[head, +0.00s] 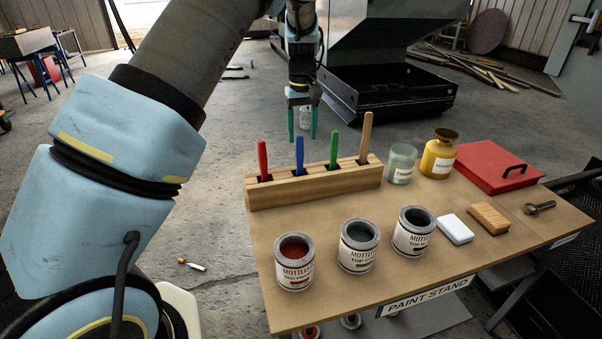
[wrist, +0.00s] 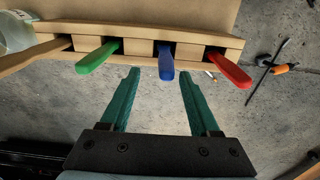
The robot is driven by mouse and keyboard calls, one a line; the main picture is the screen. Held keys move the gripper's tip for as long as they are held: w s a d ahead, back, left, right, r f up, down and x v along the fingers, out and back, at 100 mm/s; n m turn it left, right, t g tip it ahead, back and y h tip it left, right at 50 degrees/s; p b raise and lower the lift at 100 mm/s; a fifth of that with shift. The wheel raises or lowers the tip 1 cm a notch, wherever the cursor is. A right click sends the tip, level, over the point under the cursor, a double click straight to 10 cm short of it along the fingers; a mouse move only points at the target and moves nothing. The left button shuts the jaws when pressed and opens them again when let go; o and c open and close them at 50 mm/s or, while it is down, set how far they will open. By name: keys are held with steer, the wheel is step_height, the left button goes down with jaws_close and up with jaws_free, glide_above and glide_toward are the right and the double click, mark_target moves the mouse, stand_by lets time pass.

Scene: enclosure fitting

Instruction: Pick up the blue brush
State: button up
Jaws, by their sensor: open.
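The blue brush (head: 299,155) stands upright in a slot of the wooden holder (head: 316,186), between the red brush (head: 263,160) and the green brush (head: 334,149). Only its handle shows; its lower end is hidden in the holder. In the wrist view the blue handle (wrist: 166,62) lies ahead of the fingertips, nearer the right one. My gripper (head: 302,138) is open and empty, apart from the brushes.
A wooden-handled brush (head: 366,138) stands in the holder's right end. On the paint stand (head: 254,237) are several paint cans, a glass jar (head: 401,164), a yellow bottle (head: 438,156) and a red case (head: 494,166).

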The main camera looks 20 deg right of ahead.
mark_target(300, 150)
steer(key=shift+s+a+f+p, duration=0.15)
steer(key=shift+f+p, duration=0.2)
steer(key=shift+f, duration=0.55)
steer(key=shift+a+f+p, duration=0.15)
steer(key=shift+f+p, duration=0.15)
steer(key=shift+f, duration=0.6)
steer(key=shift+s+a+f+p, duration=0.15)
steer(key=shift+f+p, duration=0.2)
steer(key=shift+f, duration=0.55)
steer(key=shift+w, duration=0.1)
steer(key=shift+c, duration=0.2)
jaws_close()
